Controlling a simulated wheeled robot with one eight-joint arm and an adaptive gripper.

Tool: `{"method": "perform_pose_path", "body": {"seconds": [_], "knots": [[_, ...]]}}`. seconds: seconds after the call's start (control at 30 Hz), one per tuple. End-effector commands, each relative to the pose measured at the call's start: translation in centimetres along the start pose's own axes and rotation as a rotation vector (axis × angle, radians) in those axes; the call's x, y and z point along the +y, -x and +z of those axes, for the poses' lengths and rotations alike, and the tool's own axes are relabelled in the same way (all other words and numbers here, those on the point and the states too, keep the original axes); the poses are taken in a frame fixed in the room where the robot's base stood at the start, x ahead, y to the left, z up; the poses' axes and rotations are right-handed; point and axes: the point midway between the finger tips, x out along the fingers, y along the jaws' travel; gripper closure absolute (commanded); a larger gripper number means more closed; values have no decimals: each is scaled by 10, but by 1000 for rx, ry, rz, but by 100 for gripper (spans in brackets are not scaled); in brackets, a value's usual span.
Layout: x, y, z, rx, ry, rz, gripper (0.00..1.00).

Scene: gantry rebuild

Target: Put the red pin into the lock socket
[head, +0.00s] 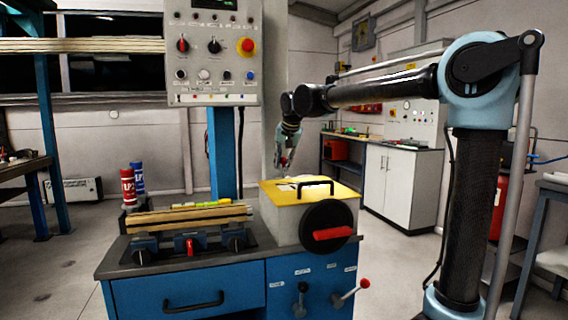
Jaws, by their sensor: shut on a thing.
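My gripper (282,164) hangs at the end of my arm, pointing down, behind and above the yellow-topped box (278,193). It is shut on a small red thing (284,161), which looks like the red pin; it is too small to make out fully. The grip appears clear of the box top. I cannot make out the lock socket for certain. The box has a black handle on its lid and a black round disc with a red lever (334,233) on its front.
A blue cabinet (215,288) carries a clamp fixture (190,243) with wooden strips and a red handle. Red and blue cans (127,186) stand behind it. A control panel (213,60) hangs above. Two levers (299,300) stick out of the cabinet front.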

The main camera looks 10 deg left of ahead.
Motion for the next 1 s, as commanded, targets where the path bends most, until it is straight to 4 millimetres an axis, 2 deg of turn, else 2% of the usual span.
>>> {"method": "perform_pose_path", "body": {"seconds": [0.4, 1.0], "knots": [[0, -1, 0, 0, 0, 0, 100], [4, -13, 6, 0, 0, 0, 100]]}}
